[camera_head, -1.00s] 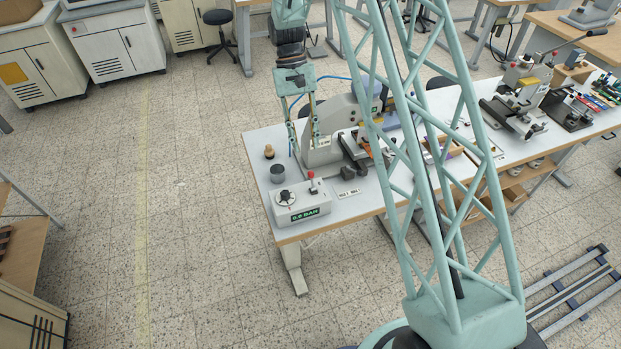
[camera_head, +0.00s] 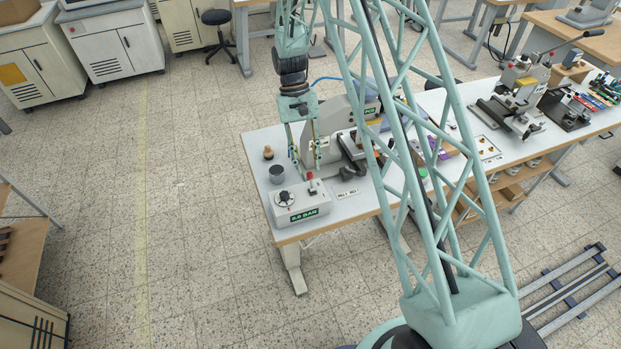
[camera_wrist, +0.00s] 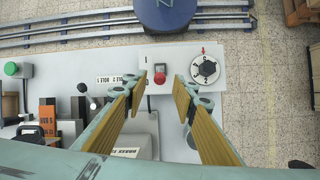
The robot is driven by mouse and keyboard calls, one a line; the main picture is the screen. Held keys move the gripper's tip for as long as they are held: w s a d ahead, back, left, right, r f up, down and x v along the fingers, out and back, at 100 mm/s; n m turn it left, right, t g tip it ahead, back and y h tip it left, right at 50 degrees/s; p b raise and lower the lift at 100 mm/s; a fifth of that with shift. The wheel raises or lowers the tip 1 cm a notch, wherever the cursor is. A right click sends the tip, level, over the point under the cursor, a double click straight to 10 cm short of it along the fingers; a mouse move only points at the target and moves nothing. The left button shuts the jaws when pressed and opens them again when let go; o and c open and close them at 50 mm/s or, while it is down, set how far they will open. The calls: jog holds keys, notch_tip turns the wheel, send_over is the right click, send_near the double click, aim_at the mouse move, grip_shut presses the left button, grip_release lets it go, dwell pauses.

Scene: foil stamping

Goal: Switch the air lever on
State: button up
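The air lever (camera_head: 311,178) has a red knob and stands on the right part of a pale control box (camera_head: 300,208) at the table's front left corner. The box carries a dark round dial and a green plate reading in BAR. In the wrist view the red-knobbed lever (camera_wrist: 159,78) shows between my fingertips, with the dial (camera_wrist: 205,70) to its right. My gripper (camera_head: 306,166) points down over the box, close to the lever. In the wrist view my gripper (camera_wrist: 163,87) is open, with a clear gap between its fingers. I cannot tell whether either finger touches the lever.
The stamping press (camera_head: 340,130) stands just behind the box. A dark cup (camera_head: 277,174) and a small wooden-coloured piece (camera_head: 268,153) are at the left. A green button (camera_wrist: 11,68) shows left in the wrist view. The floor left of the table is clear.

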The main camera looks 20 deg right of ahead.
aim_at(310, 179)
jog(key=shift+p+x, duration=0.4)
jog(key=shift+x, duration=2.75)
jog(key=c, duration=0.9)
jog(key=t+b, duration=0.1)
jog(key=b, duration=0.2)
jog(key=s+t+b, duration=0.1)
jog(key=t+b, duration=0.1)
jog(key=b, duration=0.2)
jog(key=t+b, duration=0.2)
jog(key=b, duration=0.2)
jog(key=shift+s+d+r, duration=0.1)
jog(key=shift+s, duration=0.3)
jog(key=s+t+b, duration=0.1)
jog(key=t+b, duration=0.2)
jog(key=b, duration=0.5)
jog(key=s+t+b, duration=0.1)
jog(key=t+b, duration=0.2)
jog(key=b, duration=0.5)
jog(key=shift+y+b, duration=0.3)
jog(key=shift+b, duration=0.1)
grip_shut()
grip_release()
